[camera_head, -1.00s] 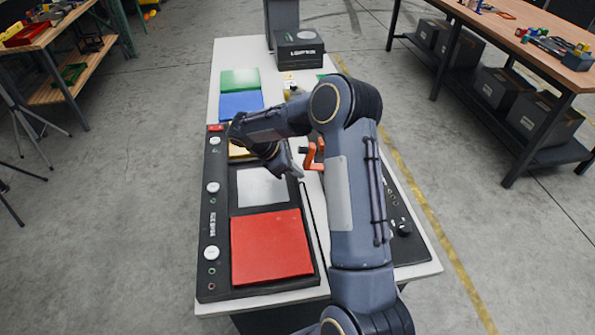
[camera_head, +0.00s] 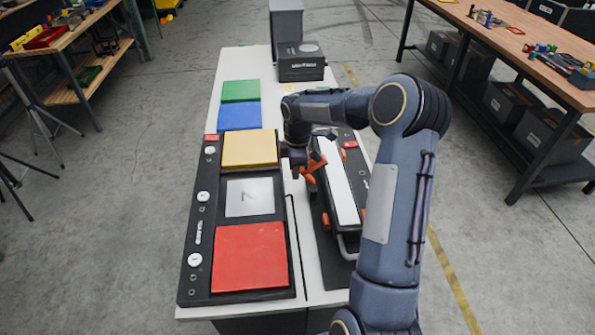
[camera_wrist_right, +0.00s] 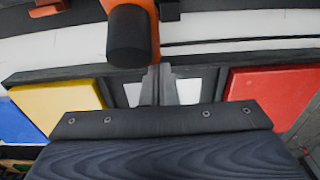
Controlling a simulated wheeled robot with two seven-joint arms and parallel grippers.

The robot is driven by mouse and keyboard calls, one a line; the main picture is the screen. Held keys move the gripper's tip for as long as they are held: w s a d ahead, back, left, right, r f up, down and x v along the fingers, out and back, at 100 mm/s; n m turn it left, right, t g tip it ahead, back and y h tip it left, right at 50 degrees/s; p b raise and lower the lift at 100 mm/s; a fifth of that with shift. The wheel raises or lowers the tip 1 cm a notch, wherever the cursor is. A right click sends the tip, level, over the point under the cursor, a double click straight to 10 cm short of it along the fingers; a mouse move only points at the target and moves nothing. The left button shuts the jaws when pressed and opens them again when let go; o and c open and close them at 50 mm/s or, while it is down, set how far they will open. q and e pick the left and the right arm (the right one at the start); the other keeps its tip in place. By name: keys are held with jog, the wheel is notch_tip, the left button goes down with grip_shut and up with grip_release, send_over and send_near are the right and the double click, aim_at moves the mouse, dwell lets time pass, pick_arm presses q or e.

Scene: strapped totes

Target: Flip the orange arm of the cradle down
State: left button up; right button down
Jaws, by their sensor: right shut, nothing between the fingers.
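The cradle (camera_head: 348,233) is a dark fixture on the right part of the table, holding a long white bar (camera_head: 338,180). Its orange arm (camera_head: 314,166) sticks up and out at the cradle's left side in the head view. The wrist view shows the orange arm (camera_wrist_right: 153,12) at the top with a black cylindrical end (camera_wrist_right: 129,37). My right gripper (camera_head: 294,168) is shut and empty, just left of the orange arm. In the wrist view its fingertips (camera_wrist_right: 160,75) are close to the black end; contact cannot be told. My left gripper is not in view.
A black board with yellow (camera_head: 250,149), grey (camera_head: 249,197) and red (camera_head: 250,258) panels lies to the left. Blue (camera_head: 240,116) and green (camera_head: 240,91) panels and a black box (camera_head: 300,66) lie further back. My forearm covers part of the cradle's right side.

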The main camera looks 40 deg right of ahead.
aim_at(317, 163)
jog(key=shift+s+d+r+t+y, duration=0.35)
jog(key=shift+d+t+y, duration=0.05)
jog(key=shift+d+y, duration=0.3)
jog(key=shift+s+d+r+t+y+b, duration=0.15)
jog(key=shift+s+d+t+y+b, duration=0.3)
jog(key=shift+y, duration=0.35)
jog(key=shift+s+d+r+t+y+b, duration=0.1)
jog(key=shift+s+d+t+y+b, duration=0.15)
jog(key=shift+d+y+b, duration=0.3)
jog(key=shift+s+d+r+t+y+b, duration=0.1)
jog(key=shift+d+t+y+b, duration=0.25)
jog(key=shift+y, duration=0.3)
jog(key=shift+s+d+r+b, duration=0.1)
jog(key=shift+s+d+b, duration=0.05)
jog(key=shift+d+b, duration=0.15)
jog(key=shift+s+d, duration=0.1)
jog(key=shift+d, duration=0.05)
